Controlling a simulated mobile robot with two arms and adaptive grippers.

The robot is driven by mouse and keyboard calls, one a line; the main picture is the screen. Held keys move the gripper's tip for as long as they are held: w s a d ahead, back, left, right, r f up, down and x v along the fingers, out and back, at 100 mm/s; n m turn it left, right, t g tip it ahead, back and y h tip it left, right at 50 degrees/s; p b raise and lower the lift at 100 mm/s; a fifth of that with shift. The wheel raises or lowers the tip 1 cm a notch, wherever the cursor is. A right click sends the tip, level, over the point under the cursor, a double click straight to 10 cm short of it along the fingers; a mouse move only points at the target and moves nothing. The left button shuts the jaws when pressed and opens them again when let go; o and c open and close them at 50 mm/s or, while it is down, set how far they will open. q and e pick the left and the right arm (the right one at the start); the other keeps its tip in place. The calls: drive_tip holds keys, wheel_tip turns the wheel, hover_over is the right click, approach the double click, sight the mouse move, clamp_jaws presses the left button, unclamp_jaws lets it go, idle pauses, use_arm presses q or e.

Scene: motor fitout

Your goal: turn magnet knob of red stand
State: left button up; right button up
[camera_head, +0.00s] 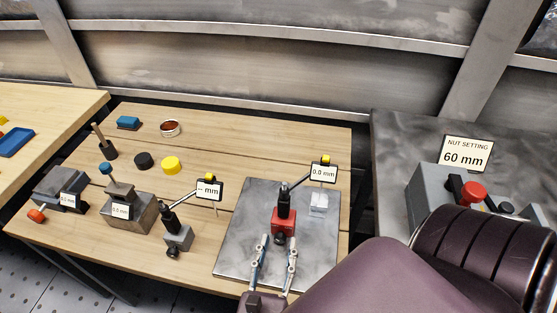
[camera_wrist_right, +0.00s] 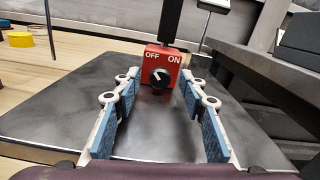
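The red stand (camera_head: 284,221) is a red magnetic base on the grey metal plate (camera_head: 236,212), with a dark upright post and an arm reaching to a gauge labelled 0.0 mm (camera_head: 323,173). In the right wrist view the red base (camera_wrist_right: 151,59) shows OFF on the left and ON on the right. Its round black knob (camera_wrist_right: 160,77) has a white mark pointing up-left, toward OFF. My right gripper (camera_head: 277,241) is open in front of the base, with blue-padded fingers on either side of the knob's line and apart from it. My left gripper is not in view.
A grey stand (camera_head: 178,238) with its own gauge stands left of the plate. A small pale block (camera_head: 319,204) sits on the plate, right of the red stand. Grey blocks, a yellow cylinder (camera_head: 172,165) and a black one (camera_head: 143,160) stand farther left. A grey machine (camera_head: 432,196) stands at the right.

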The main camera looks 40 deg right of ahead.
clamp_jaws()
drive_tip(key=m, duration=0.5)
drive_tip(key=shift+m+p, duration=0.35)
drive_tip(key=shift+m, duration=0.05)
unclamp_jaws()
drive_tip(key=shift+r, duration=5)
